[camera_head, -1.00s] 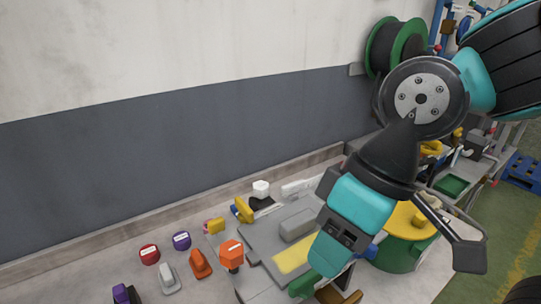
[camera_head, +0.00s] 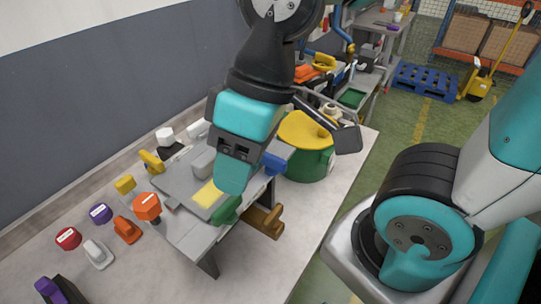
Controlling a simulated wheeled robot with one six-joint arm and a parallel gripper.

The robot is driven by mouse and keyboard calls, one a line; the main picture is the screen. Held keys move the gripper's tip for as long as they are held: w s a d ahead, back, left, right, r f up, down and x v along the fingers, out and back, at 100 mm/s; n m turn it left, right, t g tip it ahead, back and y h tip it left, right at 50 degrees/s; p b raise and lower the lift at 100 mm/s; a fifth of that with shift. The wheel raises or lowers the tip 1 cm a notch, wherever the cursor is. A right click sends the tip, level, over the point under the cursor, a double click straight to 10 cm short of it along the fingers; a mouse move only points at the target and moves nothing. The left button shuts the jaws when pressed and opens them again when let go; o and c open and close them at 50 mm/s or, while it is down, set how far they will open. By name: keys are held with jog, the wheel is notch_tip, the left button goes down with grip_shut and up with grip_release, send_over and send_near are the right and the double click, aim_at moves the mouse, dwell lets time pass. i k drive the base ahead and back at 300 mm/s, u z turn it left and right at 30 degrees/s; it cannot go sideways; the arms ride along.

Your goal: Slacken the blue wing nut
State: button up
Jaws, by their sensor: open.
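A small blue part (camera_head: 275,163), which looks like the blue wing nut, is at the right edge of a grey raised fixture (camera_head: 186,232), just left of the green drum. Its shape is partly hidden by my arm, so I cannot tell how its wings are turned or how tight it is. My gripper (camera_head: 284,133) is above the fixture, with one dark finger out to the right over the drum and the other side mostly hidden behind the teal wrist. It is open, and I see nothing held in it.
A green drum (camera_head: 308,165) with a yellow top stands right of the fixture. An orange hexagonal knob (camera_head: 147,205), a green knob (camera_head: 227,211) and a brown part (camera_head: 265,222) are on or beside the fixture. Several coloured knobs lie at left.

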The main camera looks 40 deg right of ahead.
aim_at(274, 165)
jog(key=u, duration=0.5)
jog(key=k, duration=1)
jog(key=z, duration=0.3)
jog(key=i, duration=0.55)
jog(key=z, duration=0.2)
